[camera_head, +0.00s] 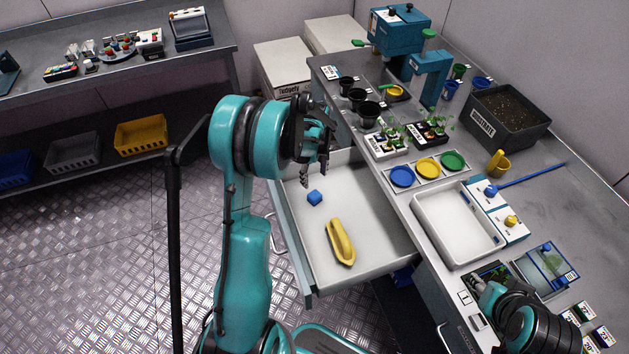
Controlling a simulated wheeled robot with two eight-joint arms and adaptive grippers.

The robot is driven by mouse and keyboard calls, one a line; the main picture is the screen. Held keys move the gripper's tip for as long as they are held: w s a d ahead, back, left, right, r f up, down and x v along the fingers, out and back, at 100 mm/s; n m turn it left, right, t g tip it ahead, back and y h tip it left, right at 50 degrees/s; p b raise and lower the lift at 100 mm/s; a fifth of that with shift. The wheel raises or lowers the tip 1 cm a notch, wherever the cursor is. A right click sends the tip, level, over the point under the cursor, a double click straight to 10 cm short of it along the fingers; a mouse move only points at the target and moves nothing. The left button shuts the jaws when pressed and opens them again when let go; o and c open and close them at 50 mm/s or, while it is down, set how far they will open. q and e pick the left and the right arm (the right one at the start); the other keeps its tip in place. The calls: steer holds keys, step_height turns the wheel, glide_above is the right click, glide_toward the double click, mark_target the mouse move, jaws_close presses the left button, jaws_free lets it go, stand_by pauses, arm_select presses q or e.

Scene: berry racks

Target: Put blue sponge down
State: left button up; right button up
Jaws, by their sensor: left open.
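A small blue sponge (314,197) lies on the floor of the open white drawer (365,252), near its far left part. My left gripper (314,180) hangs over the drawer just above the blue sponge. Its dark fingers are apart and hold nothing that I can see. A yellow banana-shaped thing (340,242) lies in the drawer nearer to me. My right arm shows at the lower right over the bench, but its fingertips cannot be made out.
The grey bench (400,205) above the drawer holds black pots, seedling trays, coloured discs, a white tray (449,246) and a substrate box (508,119). A shelf with bins (141,136) stands at the left. The drawer has bare room around the sponge.

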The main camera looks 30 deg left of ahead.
arm_select(q)
steer(key=s+d+r+n+t, duration=0.2)
steer(key=s+d+r+n, duration=0.25)
steer(key=r, duration=0.35)
steer(key=s+d+r+n+t, duration=0.1)
steer(key=s+d+r+n, duration=0.2)
steer(key=d+r+n, duration=0.3)
steer(key=s+d+r+n+t, duration=0.2)
steer(key=s+n, duration=0.3)
steer(key=s+d+r+n+t, duration=0.1)
steer(key=s+d+n+t, duration=0.1)
steer(key=s+n, duration=0.4)
steer(key=shift+s+d+r, duration=0.2)
steer(key=shift+d+r, duration=0.2)
steer(key=shift+d, duration=0.1)
